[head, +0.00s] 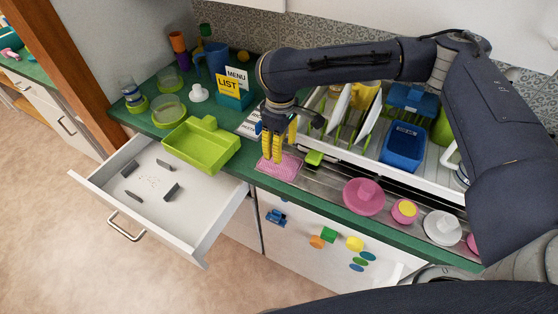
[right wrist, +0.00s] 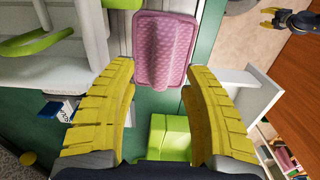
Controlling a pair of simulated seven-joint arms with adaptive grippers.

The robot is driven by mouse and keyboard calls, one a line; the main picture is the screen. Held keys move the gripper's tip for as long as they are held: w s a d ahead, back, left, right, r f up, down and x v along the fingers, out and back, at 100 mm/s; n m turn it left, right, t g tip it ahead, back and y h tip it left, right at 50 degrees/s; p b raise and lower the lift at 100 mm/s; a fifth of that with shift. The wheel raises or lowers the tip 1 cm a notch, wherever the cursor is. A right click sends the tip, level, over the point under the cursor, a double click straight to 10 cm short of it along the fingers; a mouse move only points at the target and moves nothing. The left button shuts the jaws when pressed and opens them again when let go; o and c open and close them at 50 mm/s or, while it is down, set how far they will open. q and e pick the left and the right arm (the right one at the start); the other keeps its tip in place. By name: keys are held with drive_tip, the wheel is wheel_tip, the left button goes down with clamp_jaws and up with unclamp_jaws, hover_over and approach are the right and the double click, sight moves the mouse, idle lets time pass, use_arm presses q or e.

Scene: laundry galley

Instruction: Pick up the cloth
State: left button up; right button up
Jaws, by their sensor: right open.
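The cloth is a small pink, textured rectangle (head: 287,170) lying flat on the counter by the left end of the metal drainboard. It also shows in the right wrist view (right wrist: 163,48), with a raised fold along its middle. My right gripper (head: 271,158) points down over the cloth's left part, its yellow fingers hiding some of it. In the right wrist view its fingers (right wrist: 160,75) are spread apart, with nothing between them. A small dark gripper with yellow tips, which looks like my left one, shows at the top right (right wrist: 268,18); its opening is unclear.
A white dish rack (head: 440,178) with plates and a blue tub (head: 404,146) stands behind. A green sponge (head: 314,158) lies close right of the cloth. A lime tray (head: 203,147) is at left, above an open drawer (head: 150,217). Pink dishes (head: 364,197) stand to the right.

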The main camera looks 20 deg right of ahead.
wheel_tip(320, 180, down, 3)
drive_tip(key=shift+s+f, duration=0.1)
drive_tip(key=shift+s, duration=0.05)
drive_tip(key=shift+f, duration=0.85)
drive_tip(key=shift+c, duration=0.2)
clamp_jaws()
